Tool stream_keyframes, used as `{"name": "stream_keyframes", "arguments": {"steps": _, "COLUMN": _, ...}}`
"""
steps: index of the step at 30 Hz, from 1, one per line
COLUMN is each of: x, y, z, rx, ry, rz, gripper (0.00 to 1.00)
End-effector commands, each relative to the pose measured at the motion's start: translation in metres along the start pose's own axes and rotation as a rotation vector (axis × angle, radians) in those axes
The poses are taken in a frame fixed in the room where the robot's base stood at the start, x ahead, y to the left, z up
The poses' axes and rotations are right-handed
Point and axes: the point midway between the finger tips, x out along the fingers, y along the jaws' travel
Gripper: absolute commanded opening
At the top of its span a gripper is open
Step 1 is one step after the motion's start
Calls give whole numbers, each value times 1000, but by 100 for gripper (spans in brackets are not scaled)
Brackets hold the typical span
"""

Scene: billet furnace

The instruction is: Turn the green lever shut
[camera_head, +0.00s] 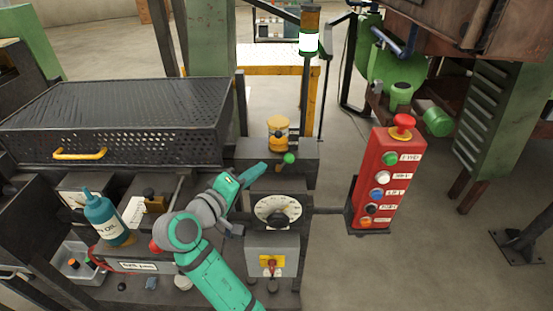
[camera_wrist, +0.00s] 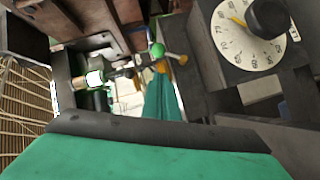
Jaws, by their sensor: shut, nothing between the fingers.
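The green lever's ball knob (camera_head: 289,158) sits on a short arm in front of a dark block, below a yellow cylinder, right of my gripper. In the wrist view the green knob (camera_wrist: 157,50) shows at the upper middle, beyond my fingertips. My gripper (camera_head: 256,171) is shut and empty, its teal fingers pointing right toward the lever. A small gap shows between fingers and knob in the head view; exact depth is hard to judge. The teal fingers also show in the wrist view (camera_wrist: 163,98). The lever's pivot is partly hidden.
A white-faced dial (camera_head: 278,210) is just below my gripper, with a yellow-red switch (camera_head: 271,262) lower. A red button box (camera_head: 385,182) stands to the right. A black mesh cover (camera_head: 120,110) and blue oil bottle (camera_head: 108,220) are left. Open floor lies at right.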

Motion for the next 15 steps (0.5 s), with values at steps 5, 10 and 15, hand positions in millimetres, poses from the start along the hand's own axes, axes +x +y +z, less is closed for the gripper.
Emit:
{"name": "stream_keyframes", "arguments": {"steps": 5, "x": 0, "y": 0, "z": -4, "rx": -132, "ry": -31, "rz": 28, "gripper": 0}}
{"name": "stream_keyframes", "arguments": {"steps": 10, "x": 14, "y": 0, "z": -4, "rx": -139, "ry": -31, "rz": 29, "gripper": 0}}
{"name": "stream_keyframes", "arguments": {"steps": 15, "x": 43, "y": 1, "z": -3, "rx": -139, "ry": -32, "rz": 28, "gripper": 0}}
